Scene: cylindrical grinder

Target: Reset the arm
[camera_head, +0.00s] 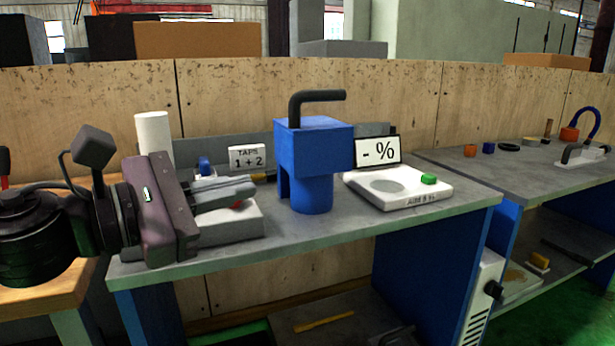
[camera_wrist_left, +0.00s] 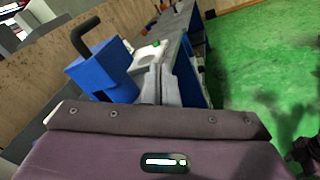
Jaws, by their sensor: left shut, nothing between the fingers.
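My left arm comes in from the left in the head view. Its gripper (camera_head: 226,193) is shut and empty, with its fingers pointing right over the left part of the grey workbench (camera_head: 340,236). The shut fingers also show in the left wrist view (camera_wrist_left: 160,78). The blue grinder (camera_head: 313,150) with a black bent handle stands upright on the bench, to the right of the fingertips and apart from them in the head view. It also shows in the left wrist view (camera_wrist_left: 100,70). My right gripper is in neither view.
A white device (camera_head: 398,195) with a round recess and a green button sits right of the grinder. A white cylinder (camera_head: 153,135) stands at back left. A second bench (camera_head: 500,172) holds small parts.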

